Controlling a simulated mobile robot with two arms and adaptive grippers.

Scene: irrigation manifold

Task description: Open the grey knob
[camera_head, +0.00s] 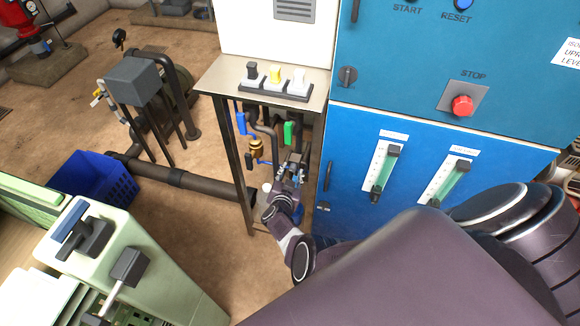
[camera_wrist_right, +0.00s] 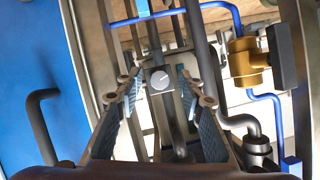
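A small grey knob (camera_wrist_right: 159,79) with a light mark on its face shows in the right wrist view, mounted on dark pipework. My right gripper (camera_wrist_right: 158,92) is open, with one finger on each side of the knob. I see no clear contact between the fingers and the knob. In the head view my right gripper (camera_head: 291,175) reaches under the small metal table, among the pipes. The knob is too small or hidden to make out there. My left gripper is not in view.
A brass valve (camera_wrist_right: 246,62) and blue pipes stand right of the gripper in the wrist view. Blue (camera_head: 241,123) and green (camera_head: 288,133) handles hang near it under the table (camera_head: 217,78). The blue cabinet (camera_head: 350,135) stands close on the right.

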